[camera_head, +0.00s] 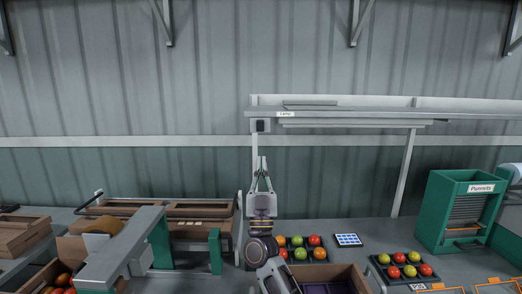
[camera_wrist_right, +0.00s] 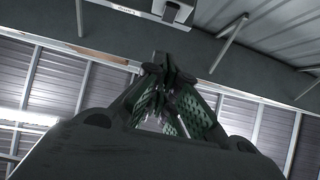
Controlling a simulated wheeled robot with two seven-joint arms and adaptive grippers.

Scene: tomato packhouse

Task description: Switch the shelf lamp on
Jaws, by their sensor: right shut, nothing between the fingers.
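A shelf (camera_head: 365,115) runs along the wall at the right, with a lamp strip (camera_head: 350,125) under it. I cannot tell whether the lamp is lit. A small dark switch box (camera_head: 260,126) sits at the shelf's left end, beside a label reading "Lamp" (camera_head: 287,114). In the right wrist view the switch box (camera_wrist_right: 172,12) is at the top edge, past the fingertips. My right gripper (camera_head: 262,160) points up, shut and empty, below the switch and apart from it in the picture. Its closed fingers also show in the right wrist view (camera_wrist_right: 168,70). My left gripper is not in view.
A shelf post (camera_head: 404,172) stands right of my gripper. On the bench are trays of tomatoes (camera_head: 318,262), a blue-and-white pad (camera_head: 348,240) and a green "Punnets" dispenser (camera_head: 440,205). A wooden-sided sorting unit (camera_head: 165,207) stands at the left.

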